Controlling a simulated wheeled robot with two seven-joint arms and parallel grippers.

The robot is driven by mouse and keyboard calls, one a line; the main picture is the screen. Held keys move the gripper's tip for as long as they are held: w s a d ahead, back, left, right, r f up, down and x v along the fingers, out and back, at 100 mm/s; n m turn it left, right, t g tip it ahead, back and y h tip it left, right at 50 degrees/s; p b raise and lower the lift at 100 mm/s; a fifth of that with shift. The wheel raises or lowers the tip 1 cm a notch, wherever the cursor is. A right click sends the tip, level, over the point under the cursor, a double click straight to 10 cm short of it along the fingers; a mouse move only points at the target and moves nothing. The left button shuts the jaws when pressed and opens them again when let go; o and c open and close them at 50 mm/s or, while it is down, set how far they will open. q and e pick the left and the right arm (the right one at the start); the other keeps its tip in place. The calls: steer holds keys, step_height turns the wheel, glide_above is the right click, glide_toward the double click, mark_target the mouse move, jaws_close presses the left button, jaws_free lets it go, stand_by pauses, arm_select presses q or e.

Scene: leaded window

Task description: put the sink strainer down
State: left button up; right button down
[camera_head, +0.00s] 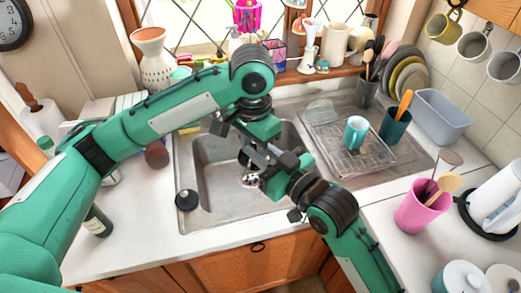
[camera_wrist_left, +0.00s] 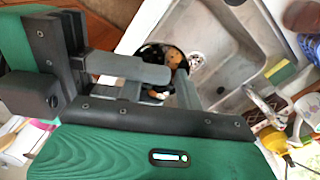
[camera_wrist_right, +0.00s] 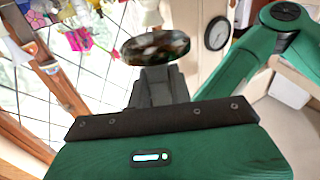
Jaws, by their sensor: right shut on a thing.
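The sink strainer, a dark round disc with light and orange bits, shows in the left wrist view (camera_wrist_left: 170,57); in the head view it shows small and partly hidden over the basin (camera_head: 250,180). In the right wrist view it appears edge-on at my fingertips (camera_wrist_right: 156,47). My right gripper (camera_head: 262,170) is shut on it and comes in from the lower right. My left gripper (camera_head: 248,157) is close beside it, above the sink. Its fingers look apart in the left wrist view (camera_wrist_left: 160,92). The sink (camera_head: 225,185) is below both grippers.
A round black object (camera_head: 187,200) lies on the sink's left rim. A dish rack (camera_head: 350,150) with a teal mug (camera_head: 355,132) stands on the drainboard. A pink cup (camera_head: 415,210) with utensils stands at the right. The front left counter (camera_head: 150,240) is mostly clear.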

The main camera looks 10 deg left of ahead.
arm_select(q)
steer(key=shift+d, duration=0.25)
